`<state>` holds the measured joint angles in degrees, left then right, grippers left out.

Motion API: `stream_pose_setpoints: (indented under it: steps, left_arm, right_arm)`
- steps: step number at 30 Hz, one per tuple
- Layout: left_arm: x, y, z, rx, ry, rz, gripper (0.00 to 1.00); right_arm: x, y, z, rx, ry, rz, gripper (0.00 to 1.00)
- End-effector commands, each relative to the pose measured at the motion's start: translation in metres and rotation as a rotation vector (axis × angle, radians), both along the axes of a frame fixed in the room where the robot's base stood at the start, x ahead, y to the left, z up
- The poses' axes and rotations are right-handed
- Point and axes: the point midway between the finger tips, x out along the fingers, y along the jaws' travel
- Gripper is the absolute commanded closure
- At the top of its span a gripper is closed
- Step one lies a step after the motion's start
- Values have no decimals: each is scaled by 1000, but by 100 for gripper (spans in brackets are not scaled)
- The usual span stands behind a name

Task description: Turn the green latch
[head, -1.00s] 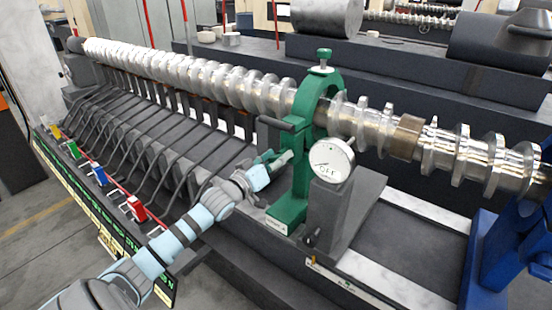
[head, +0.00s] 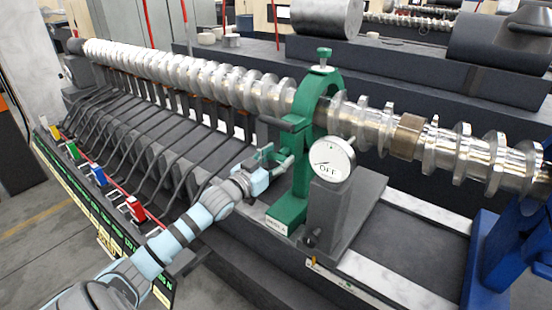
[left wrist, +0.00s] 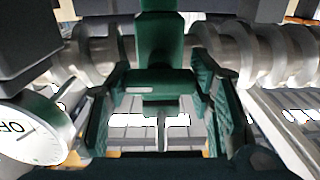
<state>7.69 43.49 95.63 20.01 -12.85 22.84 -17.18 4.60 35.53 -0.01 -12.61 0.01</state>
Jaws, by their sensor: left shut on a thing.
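The green stand (head: 300,180) has a ring around the big metal screw and a green knob (head: 324,56) on top. My left gripper (head: 279,157) is at the stand's left side, below a short bar that sticks out. In the left wrist view its two green ridged fingers (left wrist: 170,100) are on either side of a dark green part, which I take for the green latch (left wrist: 158,78). The gripper is shut on it, though the contact is hard to make out. In the head view the fingers mostly hide the latch. My right gripper is out of view.
A round dial (head: 332,159) reading OFF stands just right of the green stand. The long screw (head: 225,82) runs above. A row of coloured switches (head: 135,208) lies at the left front. A blue stand (head: 500,255) is at the right.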

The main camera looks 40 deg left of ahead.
Motion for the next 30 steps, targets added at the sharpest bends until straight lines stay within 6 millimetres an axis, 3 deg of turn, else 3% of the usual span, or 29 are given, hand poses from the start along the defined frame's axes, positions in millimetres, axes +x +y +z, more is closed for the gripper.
stream_pose_setpoints:
  steps: [9, 10, 14, 30]
  left_arm:
    - [0, 0, 0, 5, 0, 0, 80]
    - [0, 0, 0, 5, 0, 0, 51]
    - [0, 0, 0, 4, 0, 0, 32]
    - [0, 0, -1, 2, 2, 1, 32]
  right_arm:
    - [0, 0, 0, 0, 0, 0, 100]
    - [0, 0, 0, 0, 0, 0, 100]
    - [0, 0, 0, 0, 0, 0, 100]
    - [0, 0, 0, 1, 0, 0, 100]
